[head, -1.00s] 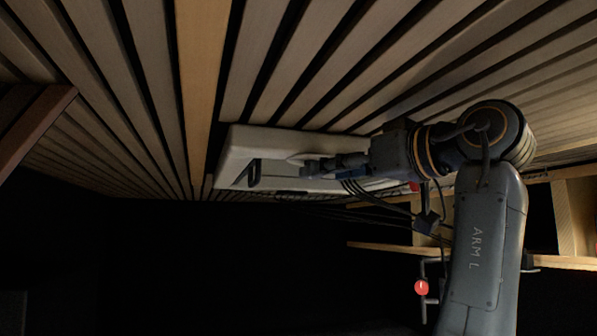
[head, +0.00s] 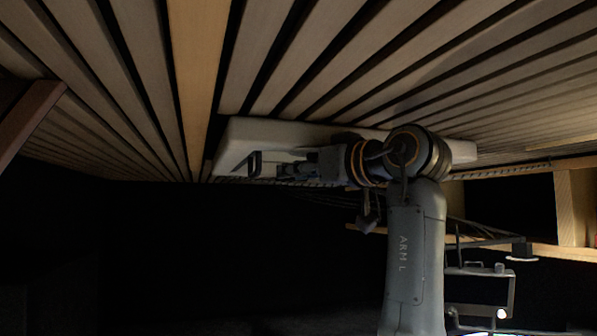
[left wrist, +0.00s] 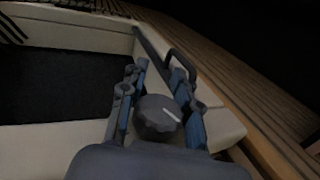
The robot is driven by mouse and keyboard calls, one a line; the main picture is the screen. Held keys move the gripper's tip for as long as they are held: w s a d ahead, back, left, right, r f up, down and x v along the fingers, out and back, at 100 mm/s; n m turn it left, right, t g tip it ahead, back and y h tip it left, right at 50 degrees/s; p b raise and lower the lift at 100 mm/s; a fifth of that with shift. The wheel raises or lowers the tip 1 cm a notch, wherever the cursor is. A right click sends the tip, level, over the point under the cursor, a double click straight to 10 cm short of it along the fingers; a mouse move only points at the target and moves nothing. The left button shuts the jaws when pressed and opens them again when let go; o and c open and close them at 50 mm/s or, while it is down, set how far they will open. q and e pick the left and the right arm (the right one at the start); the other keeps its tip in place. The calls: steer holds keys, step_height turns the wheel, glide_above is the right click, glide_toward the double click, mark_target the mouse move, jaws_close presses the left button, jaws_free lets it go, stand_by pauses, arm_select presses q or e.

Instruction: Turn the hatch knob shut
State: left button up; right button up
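The hatch (head: 300,131) is a pale frame set in the slatted ceiling, with a dark bracket-like handle (head: 251,163) at its left end. My left gripper (head: 284,171) is up against its underside; the knob is hidden in the head view. In the left wrist view the round grey hatch knob (left wrist: 150,119) with a white mark lies between the two blue-padded fingers of my left gripper (left wrist: 160,80). The mark points to the lower right. The fingers stand close on both sides of the knob; whether they press on it I cannot tell. My right gripper is not in view.
Wooden slats (head: 330,60) run over the ceiling around the hatch. A wooden shelf frame (head: 572,210) stands at the right. A metal fixture with a light (head: 501,313) shows at the lower right. The lower left is dark.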

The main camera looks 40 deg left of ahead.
arm_select(q)
steer(key=shift+a, duration=0.1)
jaws_close()
steer(key=shift+w+d+m+t+h+b, duration=0.45)
steer(key=shift+m+t+h+b, duration=0.95)
steer(key=shift+m+t+h, duration=0.8)
steer(key=shift+w+d+m+t+h+b, duration=0.3)
steer(key=shift+w+m+t+h+b, duration=0.3)
steer(key=shift+m+t+h+b, duration=1.55)
steer(key=shift+w+d+m+t+h+b, duration=0.75)
steer(key=shift+m+t, duration=0.9)
steer(key=shift+t, duration=1.3)
steer(key=shift+s+a+h, duration=0.2)
steer(key=shift+a+h, duration=0.1)
steer(key=shift+h, duration=0.1)
steer(key=o, duration=0.6)
jaws_free()
steer(key=shift+s, duration=0.1)
steer(key=shift+o, duration=0.2)
steer(key=shift+d, duration=0.1)
